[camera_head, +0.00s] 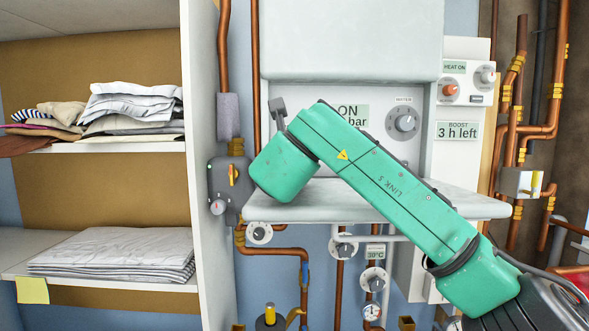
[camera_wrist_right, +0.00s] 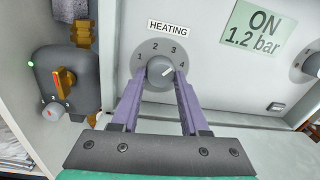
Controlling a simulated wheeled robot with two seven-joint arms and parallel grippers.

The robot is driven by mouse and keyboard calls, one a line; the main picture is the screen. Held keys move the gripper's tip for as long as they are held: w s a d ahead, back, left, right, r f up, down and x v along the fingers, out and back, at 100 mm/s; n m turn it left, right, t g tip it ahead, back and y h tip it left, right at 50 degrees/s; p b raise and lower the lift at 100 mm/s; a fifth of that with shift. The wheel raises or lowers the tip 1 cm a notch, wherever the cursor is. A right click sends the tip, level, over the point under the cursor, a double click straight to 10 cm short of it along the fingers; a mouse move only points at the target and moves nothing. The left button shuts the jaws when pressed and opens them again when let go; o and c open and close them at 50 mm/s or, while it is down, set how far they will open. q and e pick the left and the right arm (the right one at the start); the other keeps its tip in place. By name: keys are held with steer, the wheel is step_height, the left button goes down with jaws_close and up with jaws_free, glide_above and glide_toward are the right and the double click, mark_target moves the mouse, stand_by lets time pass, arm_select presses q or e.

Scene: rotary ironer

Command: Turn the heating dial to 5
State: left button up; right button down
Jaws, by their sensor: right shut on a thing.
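The heating dial (camera_wrist_right: 160,73) is a grey round knob on the pale panel, under a HEATING label (camera_wrist_right: 170,27). The numbers 1 to 4 show around it; no 5 shows. Its white mark points right and slightly up, roughly toward the 4. My right gripper (camera_wrist_right: 159,80) has its two purple fingers on either side of the knob, shut on it. In the head view my green right arm covers the dial and the gripper. My left gripper is in neither view.
A display (camera_wrist_right: 256,25) reads ON 1.2 bar, right of the dial. A WATER dial (camera_head: 403,123) sits further right. A grey shelf-like ledge (camera_head: 460,200) juts out below the panel. A grey valve box (camera_wrist_right: 65,80) with an orange handle stands left. Shelves with folded laundry (camera_head: 115,250) are far left.

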steer(key=m+b, duration=0.2)
steer(key=shift+f+m, duration=0.15)
steer(key=shift+m, duration=0.25)
steer(key=m+b, duration=0.2)
steer(key=shift+m, duration=0.3)
steer(key=m, duration=0.1)
steer(key=m+b, duration=0.1)
steer(key=m, duration=0.2)
steer(key=shift+r+y+b, duration=0.25)
steer(key=shift+y+b, duration=0.05)
arm_select(q)
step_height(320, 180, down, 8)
steer(key=b, duration=0.1)
arm_select(e)
steer(key=m, duration=0.4)
steer(key=shift+r+m+y, duration=0.1)
steer(key=shift+m+y, duration=0.2)
steer(key=shift+m, duration=0.1)
steer(key=shift+c, duration=2.1)
jaws_free()
steer(key=shift+g, duration=0.3)
